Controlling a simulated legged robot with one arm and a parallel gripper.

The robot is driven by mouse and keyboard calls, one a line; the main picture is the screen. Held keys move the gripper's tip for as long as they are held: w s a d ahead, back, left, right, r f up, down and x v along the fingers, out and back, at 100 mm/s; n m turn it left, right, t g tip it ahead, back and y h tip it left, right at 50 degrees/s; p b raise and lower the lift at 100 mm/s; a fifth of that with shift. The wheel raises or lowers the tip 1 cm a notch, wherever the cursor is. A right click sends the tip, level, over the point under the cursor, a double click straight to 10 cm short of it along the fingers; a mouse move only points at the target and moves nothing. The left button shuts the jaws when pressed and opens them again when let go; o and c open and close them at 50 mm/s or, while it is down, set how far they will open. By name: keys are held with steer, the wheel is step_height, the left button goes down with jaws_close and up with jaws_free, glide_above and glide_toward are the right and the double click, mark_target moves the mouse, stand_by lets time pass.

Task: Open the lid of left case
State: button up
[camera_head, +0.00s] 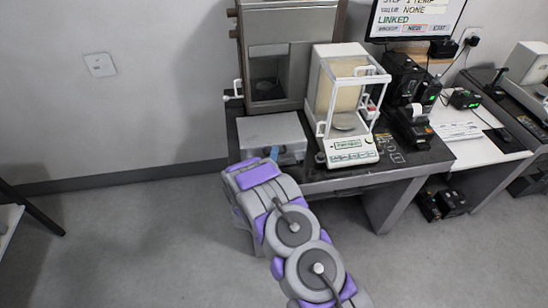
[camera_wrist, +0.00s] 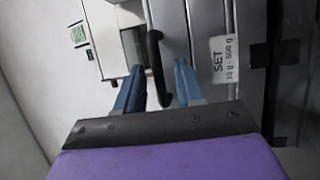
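A grey case (camera_head: 270,132) lies at the left end of the dark table, and its lid looks shut in the head view. In the wrist view the case's front shows a white label (camera_wrist: 230,60) reading "SET 10 g - 500 g" and a curved black handle (camera_wrist: 156,65). My gripper (camera_wrist: 160,88) is at the front of the case with its two blue fingers apart, one on each side of the handle. Whether either finger touches the handle cannot be told. In the head view my arm hides part of the case's front, and a blue finger shows there (camera_head: 274,153).
A white balance (camera_head: 350,150) with a glass draft shield stands right beside the case. A tall grey cabinet (camera_head: 274,100) stands behind it.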

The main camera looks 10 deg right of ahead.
steer(key=shift+d, duration=0.1)
jaws_close()
stand_by(0.5)
